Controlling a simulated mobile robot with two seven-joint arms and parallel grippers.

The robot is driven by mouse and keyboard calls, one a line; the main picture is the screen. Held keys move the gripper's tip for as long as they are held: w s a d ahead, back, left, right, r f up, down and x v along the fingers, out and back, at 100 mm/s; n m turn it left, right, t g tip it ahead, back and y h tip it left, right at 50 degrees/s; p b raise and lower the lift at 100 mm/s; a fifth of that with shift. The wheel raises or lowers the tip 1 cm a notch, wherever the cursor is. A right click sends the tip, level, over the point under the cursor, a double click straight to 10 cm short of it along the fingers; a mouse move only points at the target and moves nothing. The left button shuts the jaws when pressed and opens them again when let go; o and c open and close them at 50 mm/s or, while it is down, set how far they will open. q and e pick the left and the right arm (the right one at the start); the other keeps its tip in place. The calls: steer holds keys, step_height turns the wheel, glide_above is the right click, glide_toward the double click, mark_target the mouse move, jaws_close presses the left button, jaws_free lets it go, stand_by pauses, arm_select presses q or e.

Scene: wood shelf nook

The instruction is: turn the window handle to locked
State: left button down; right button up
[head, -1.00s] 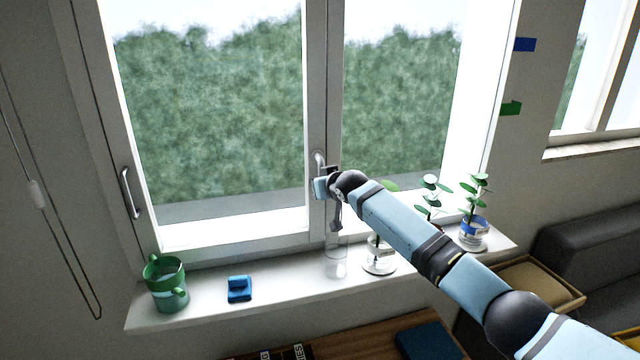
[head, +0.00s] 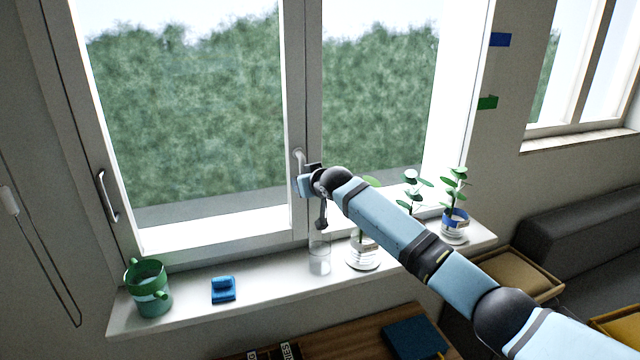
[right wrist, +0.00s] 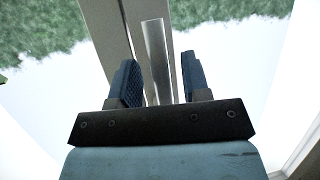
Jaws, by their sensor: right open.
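The window (head: 190,120) has a grey handle (head: 299,156) on its middle post. My right gripper (head: 306,172) is at this handle, and its wrist hides the lower part. In the right wrist view the handle (right wrist: 156,58) is a pale grey bar between the two dark fingers of my right gripper (right wrist: 161,78). The fingers stand apart, with a visible gap at the right finger; contact at the left finger is hard to tell. A second grey handle (head: 108,195) is on the left side of the frame, apart from the gripper. My left gripper is out of view.
The white sill (head: 265,288) holds a green mug (head: 150,290), a blue object (head: 223,291), a clear glass (head: 319,255) and potted plants, one with a blue-banded pot (head: 455,222). My right arm passes over the plants. A wooden table (head: 345,335) stands below.

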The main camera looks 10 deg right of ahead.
steer(key=b+v, duration=0.2)
steer(key=v, duration=1)
steer(key=shift+d, duration=0.25)
steer(key=shift+s, duration=0.15)
steer(key=s+f+p, duration=0.1)
steer(key=s+f, duration=0.8)
steer(key=f, duration=0.4)
steer(key=s+f, duration=0.8)
steer(key=f, duration=0.5)
steer(key=s+d+f, duration=0.2)
steer(key=s+f, duration=0.2)
steer(key=s, duration=0.5)
steer(key=s+d+f+m+g+h, duration=0.1)
steer(key=s+d+f, duration=0.2)
steer(key=s, duration=0.7)
steer(key=s+d+f+p, duration=0.1)
steer(key=s+d+f, duration=0.1)
steer(key=s+f, duration=0.4)
steer(key=s, duration=0.3)
steer(key=shift+s+d+f+m+h, duration=0.15)
steer(key=shift+s+d+m+h, duration=0.15)
steer(key=shift+s+d+h, duration=0.1)
